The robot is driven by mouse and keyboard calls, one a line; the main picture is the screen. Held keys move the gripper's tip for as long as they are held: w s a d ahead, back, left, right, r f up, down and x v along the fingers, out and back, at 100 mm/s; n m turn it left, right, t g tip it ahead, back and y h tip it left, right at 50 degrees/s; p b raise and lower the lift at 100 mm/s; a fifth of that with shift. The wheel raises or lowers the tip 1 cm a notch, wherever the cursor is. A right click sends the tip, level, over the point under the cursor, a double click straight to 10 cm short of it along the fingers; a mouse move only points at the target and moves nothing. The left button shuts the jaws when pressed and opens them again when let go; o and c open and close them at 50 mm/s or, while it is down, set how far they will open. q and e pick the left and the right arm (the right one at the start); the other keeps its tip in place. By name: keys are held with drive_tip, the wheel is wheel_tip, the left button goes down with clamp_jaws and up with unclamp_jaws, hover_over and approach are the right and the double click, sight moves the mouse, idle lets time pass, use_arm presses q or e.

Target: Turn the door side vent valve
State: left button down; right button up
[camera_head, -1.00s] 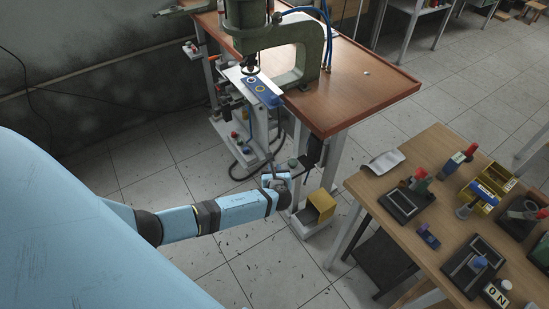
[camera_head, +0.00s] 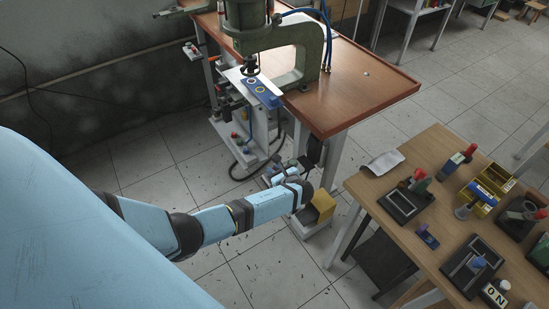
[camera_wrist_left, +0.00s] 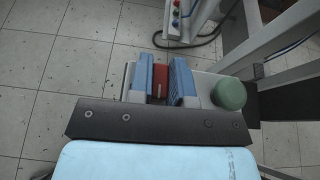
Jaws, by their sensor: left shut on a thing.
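My left gripper (camera_head: 277,176) is low beside the press stand, at the end of my arm coming in from the left. In the left wrist view its two blue fingers (camera_wrist_left: 162,82) are shut on a small red part (camera_wrist_left: 160,78), which looks like the vent valve's handle. The red part sits between the fingers above a light grey body, mostly hidden by the gripper. A round green knob (camera_wrist_left: 229,94) stands just right of the fingers. In the head view the valve is too small and covered to make out. My right gripper is not in view.
A green press (camera_head: 310,50) stands on a brown-topped bench (camera_head: 365,85). A yellow pedal housing (camera_head: 321,205) is close to my left wrist. A wooden table (camera_head: 370,180) with tools is at the right. A control box with buttons (camera_head: 238,140) and hose stands behind. Floor at lower centre is clear.

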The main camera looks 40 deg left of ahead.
use_arm(q)
drive_tip(key=c, duration=1.1)
unclamp_jaws()
drive_tip(key=v, duration=1.3)
drive_tip(key=shift+s+d+r, duration=0.15)
drive_tip(key=shift+d, duration=0.2)
drive_tip(key=shift+s, duration=0.1)
